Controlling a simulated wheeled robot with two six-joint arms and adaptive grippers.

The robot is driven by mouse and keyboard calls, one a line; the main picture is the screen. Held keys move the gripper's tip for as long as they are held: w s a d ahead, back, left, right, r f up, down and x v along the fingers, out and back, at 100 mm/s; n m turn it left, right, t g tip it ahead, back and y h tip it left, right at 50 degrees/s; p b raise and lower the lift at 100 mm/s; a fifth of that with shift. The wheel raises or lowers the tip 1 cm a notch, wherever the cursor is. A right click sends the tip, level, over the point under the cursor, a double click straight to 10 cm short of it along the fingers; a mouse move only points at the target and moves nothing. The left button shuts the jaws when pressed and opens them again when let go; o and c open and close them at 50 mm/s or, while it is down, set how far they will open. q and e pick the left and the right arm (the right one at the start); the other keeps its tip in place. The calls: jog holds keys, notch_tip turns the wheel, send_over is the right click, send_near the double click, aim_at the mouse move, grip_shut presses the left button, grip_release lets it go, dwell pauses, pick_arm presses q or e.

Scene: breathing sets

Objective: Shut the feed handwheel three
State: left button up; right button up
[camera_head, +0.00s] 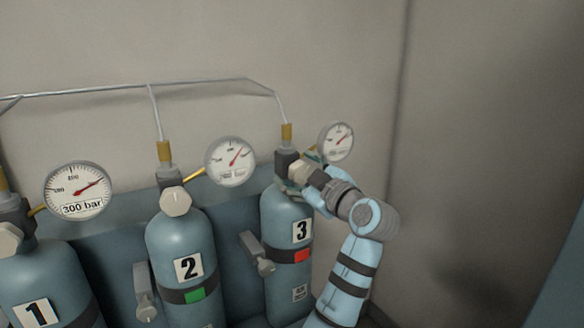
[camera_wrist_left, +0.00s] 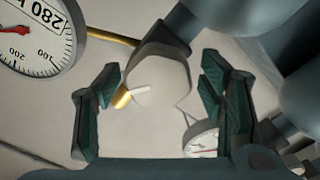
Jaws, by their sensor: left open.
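Cylinder three (camera_head: 288,222) is blue-grey, with a black 3 label and a red tag on its dark band. Its feed handwheel is a pale faceted knob (camera_wrist_left: 160,76) with a white line mark, on the dark valve body (camera_head: 286,163). In the head view my left gripper (camera_head: 303,172) is at this valve and largely covers the knob. In the left wrist view the dark green fingers (camera_wrist_left: 158,90) are open, one on each side of the knob, with visible gaps. The knob is not gripped. My right gripper is not in view.
Cylinder two (camera_head: 181,240) with a green tag and cylinder one (camera_head: 45,285) stand to the left. Gauge three (camera_head: 336,141) is close behind my gripper; another gauge (camera_head: 230,161) is left of it. Thin pipe (camera_head: 200,83) runs above. Bare wall lies right.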

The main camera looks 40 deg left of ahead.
pick_arm(q)
jog(key=shift+d, duration=0.15)
jog(key=c, duration=1.2)
jog(key=shift+o, duration=0.2)
jog(key=shift+r, duration=0.1)
jog(key=shift+m, duration=0.4)
jog(key=shift+r+m+p, duration=0.15)
jog(key=shift+m+p, duration=0.25)
jog(key=shift+m, duration=0.8)
jog(key=shift+w+m+p, duration=0.1)
jog(key=shift+m+p, duration=0.65)
jog(key=shift+m, duration=1.15)
jog(key=o, duration=1.2)
jog(key=shift+c, duration=0.2)
